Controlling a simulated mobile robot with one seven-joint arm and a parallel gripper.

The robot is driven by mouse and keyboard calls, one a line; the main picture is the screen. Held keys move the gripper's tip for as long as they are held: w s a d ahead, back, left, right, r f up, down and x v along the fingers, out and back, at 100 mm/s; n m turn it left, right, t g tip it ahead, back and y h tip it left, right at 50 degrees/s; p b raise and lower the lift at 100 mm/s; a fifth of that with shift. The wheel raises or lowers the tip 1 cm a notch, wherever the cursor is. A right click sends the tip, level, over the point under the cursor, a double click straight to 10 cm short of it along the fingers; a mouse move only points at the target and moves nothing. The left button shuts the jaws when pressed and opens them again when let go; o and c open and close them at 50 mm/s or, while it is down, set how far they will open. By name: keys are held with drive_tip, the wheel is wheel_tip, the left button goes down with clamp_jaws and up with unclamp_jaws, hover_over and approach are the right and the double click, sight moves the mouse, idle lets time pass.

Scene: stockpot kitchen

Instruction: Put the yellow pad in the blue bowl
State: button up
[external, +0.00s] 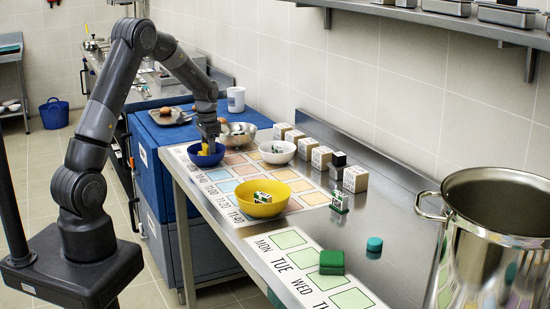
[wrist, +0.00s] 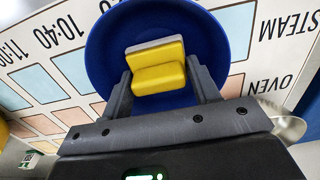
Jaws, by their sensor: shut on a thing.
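The yellow pad (wrist: 158,78) is between my gripper's two fingers in the wrist view; a pale grey layer shows along its far edge. A bit of the yellow pad (external: 205,149) also shows below my gripper (external: 208,146) in the external view. My gripper (wrist: 162,88) is shut on the pad. The blue bowl (wrist: 108,38) lies behind and around the pad in the wrist view, and it stands at the far left of the counter (external: 205,160). The pad is over or within the bowl; I cannot tell whether it touches the bottom.
A metal bowl (external: 238,139) stands close to the right of the blue bowl. A white bowl (external: 277,158) and a yellow bowl (external: 262,209) stand on the printed mat. Several labelled blocks line the back. A large steel pot (external: 490,255) stands at the right.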

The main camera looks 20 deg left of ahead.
sight(207, 145)
drive_tip(key=shift+f, duration=0.3)
drive_tip(key=o, duration=0.7)
drive_tip(key=shift+r, duration=0.1)
wheel_tip(207, 145, up, 12)
drive_tip(key=shift+f, duration=0.2)
drive_tip(key=s+a+r+n+t, duration=0.15)
drive_tip(key=s+a+r, duration=0.25)
drive_tip(key=s+r, duration=0.4)
drive_tip(key=s+a+n+t, duration=0.1)
drive_tip(key=s+a+n, duration=0.1)
drive_tip(key=s, duration=0.6)
drive_tip(key=s+a+r+n+t, duration=0.1)
drive_tip(key=s+a+n, duration=0.1)
drive_tip(key=s, duration=0.6)
drive_tip(key=s+a+n+t, duration=0.2)
drive_tip(key=s+n, duration=0.1)
drive_tip(key=s, duration=0.5)
drive_tip(key=shift+s+a+r+n, duration=0.1)
drive_tip(key=shift+a+r+n, duration=0.05)
drive_tip(key=shift+r+n, duration=0.1)
